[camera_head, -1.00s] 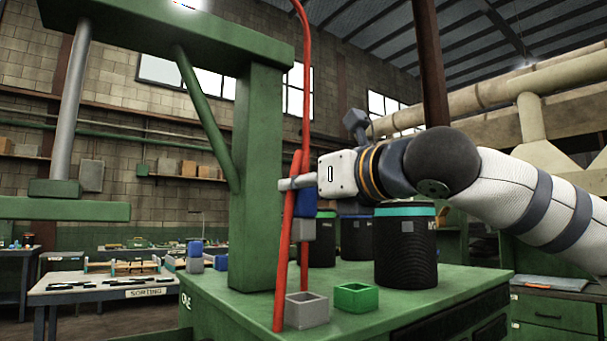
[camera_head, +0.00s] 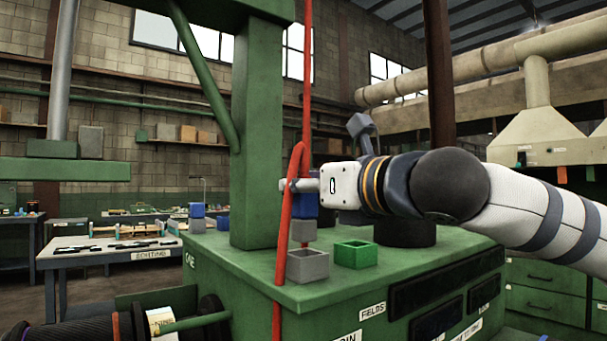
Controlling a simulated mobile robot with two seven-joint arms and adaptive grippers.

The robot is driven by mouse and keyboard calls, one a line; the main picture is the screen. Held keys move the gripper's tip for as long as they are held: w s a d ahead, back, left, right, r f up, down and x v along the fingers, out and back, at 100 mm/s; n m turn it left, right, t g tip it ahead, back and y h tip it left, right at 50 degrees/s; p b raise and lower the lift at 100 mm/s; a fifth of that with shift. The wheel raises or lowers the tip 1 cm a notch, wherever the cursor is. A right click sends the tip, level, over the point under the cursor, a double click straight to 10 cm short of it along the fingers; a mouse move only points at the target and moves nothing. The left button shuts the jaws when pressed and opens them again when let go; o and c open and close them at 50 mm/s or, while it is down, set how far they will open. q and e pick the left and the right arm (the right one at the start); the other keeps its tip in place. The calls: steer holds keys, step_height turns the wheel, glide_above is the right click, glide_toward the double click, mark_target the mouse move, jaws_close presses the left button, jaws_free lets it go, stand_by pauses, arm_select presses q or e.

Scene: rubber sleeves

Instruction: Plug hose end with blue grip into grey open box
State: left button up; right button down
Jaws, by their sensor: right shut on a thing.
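My right gripper (camera_head: 298,186) is shut on the hose end by its blue grip (camera_head: 305,207), at the front of the green bench. A grey tip (camera_head: 302,231) shows below the blue grip, pointing down. The red hose (camera_head: 307,80) runs up out of the picture, and a red length also hangs down past the bench's front edge. The grey open box (camera_head: 307,270) stands on the bench below the tip. The tip shows above the box's far rim; whether they touch I cannot tell. The hanging red length crosses in front of the box's left side. My left gripper is not in view.
A green open box (camera_head: 355,255) stands right of the grey one. A thick green post (camera_head: 258,140) rises at the left. Dark round containers (camera_head: 405,232) stand behind my right arm. Blue and grey blocks (camera_head: 197,216) sit at the bench's left. A dark ribbed cylinder (camera_head: 75,332) shows at lower left.

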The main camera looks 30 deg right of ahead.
mark_target(311, 215)
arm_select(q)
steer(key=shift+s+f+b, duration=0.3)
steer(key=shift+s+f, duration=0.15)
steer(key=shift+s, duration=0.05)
arm_select(e)
steer(key=shift+f, duration=2.05)
steer(key=c, duration=1.2)
jaws_free()
steer(key=s, duration=0.7)
steer(key=shift+s+d, duration=0.25)
steer(key=shift+s, duration=0.05)
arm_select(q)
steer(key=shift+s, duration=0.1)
arm_select(e)
steer(key=shift+f, duration=0.1)
